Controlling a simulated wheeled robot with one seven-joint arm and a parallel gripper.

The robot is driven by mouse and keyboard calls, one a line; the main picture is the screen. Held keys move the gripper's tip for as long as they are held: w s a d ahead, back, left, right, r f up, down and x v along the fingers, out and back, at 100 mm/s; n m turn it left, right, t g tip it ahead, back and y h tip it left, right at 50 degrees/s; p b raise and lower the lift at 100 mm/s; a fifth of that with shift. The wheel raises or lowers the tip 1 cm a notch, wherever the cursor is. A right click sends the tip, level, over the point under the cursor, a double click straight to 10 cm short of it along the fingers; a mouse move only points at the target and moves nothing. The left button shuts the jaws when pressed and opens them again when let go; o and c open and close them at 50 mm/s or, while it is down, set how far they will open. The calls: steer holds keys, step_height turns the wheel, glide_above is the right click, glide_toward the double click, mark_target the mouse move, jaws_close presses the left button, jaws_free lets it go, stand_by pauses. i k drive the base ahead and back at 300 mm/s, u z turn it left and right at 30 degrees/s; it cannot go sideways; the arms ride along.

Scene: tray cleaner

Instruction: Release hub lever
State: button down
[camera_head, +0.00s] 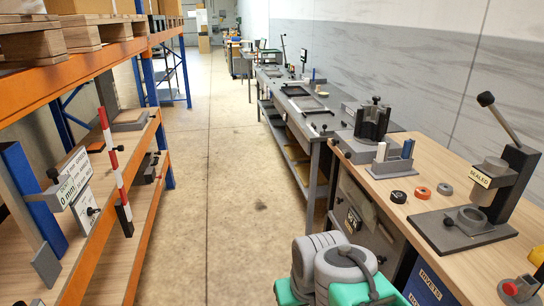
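No part is clearly labelled as a hub lever. On the right bench, a press with a dark upright column (513,172) has a lever arm (505,124) slanting up left to a black ball knob. Its grey head carries a "SEALED" label (480,177), above a grey cup on a dark base plate (450,232). Farther back, a dark grey hub-like fixture (371,124) with a black knob on top stands on a grey base. My gripper is not in view; grey and green rounded parts, apparently my own arm, show at the bottom centre.
Black, orange and grey rings (422,192) lie on the wooden bench. A grey block holder (390,168) stands behind them, and a red knob (511,288) is at the front right. An orange-edged shelf (140,190) with a red-and-white post (111,150) lines the left. The aisle floor (235,170) between is clear.

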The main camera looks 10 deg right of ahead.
mark_target(348, 155)
steer(key=u, duration=0.5)
steer(key=i, duration=2.6)
steer(key=z, duration=1.3)
steer(key=i, duration=0.35)
steer(key=z, duration=0.05)
